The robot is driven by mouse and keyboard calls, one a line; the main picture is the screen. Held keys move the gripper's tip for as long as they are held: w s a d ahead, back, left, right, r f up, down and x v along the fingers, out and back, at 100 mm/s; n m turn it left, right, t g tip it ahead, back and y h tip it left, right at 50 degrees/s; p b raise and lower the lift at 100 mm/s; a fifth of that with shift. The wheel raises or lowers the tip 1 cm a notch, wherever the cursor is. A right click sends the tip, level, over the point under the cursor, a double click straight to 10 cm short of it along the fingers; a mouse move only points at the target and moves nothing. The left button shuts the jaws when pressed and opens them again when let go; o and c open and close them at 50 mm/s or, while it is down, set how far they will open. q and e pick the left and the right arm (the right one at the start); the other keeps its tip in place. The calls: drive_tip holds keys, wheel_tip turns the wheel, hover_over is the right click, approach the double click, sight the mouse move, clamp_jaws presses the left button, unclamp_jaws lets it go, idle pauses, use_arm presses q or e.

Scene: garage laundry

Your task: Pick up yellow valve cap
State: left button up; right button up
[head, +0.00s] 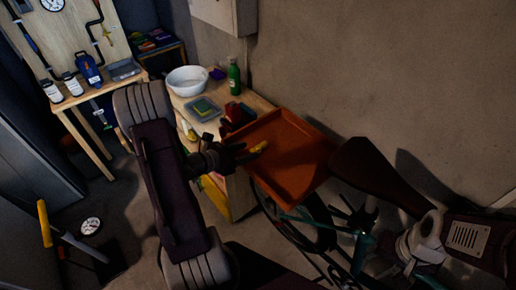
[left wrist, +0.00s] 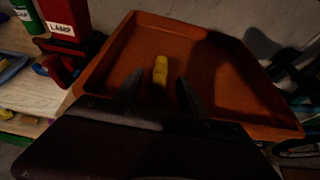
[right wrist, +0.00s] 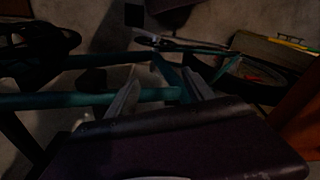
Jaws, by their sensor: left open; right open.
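The yellow valve cap (head: 259,147) lies in the orange tray (head: 299,190), near its left side in the head view. In the left wrist view the cap (left wrist: 160,70) stands out against the tray floor, just beyond and between my left fingertips. My left gripper (left wrist: 158,88) is open and empty, reaching over the tray's near rim; it also shows in the head view (head: 240,156). Whether the fingers reach either side of the cap is hard to tell. My right gripper (right wrist: 163,86) is open and empty over a teal bicycle frame (right wrist: 85,100), away from the tray.
A red container marked LAMP (left wrist: 66,24) stands just left of the tray. A white basin (head: 187,80) and a green bottle (head: 234,76) are farther back on the bench. The bicycle is below and right of the tray. Most of the tray floor is clear.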

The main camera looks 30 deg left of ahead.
sight(254, 149)
use_arm(q)
drive_tip(key=x, duration=0.4)
drive_tip(key=shift+w+d+f, duration=0.15)
drive_tip(key=shift+w+d, duration=0.05)
drive_tip(key=shift+w, duration=0.15)
drive_tip(key=shift+s+a, duration=0.1)
drive_tip(key=shift+s, duration=0.1)
drive_tip(key=shift+c, duration=0.9)
drive_tip(key=shift+s, duration=0.1)
drive_tip(key=c, duration=0.5)
clamp_jaws()
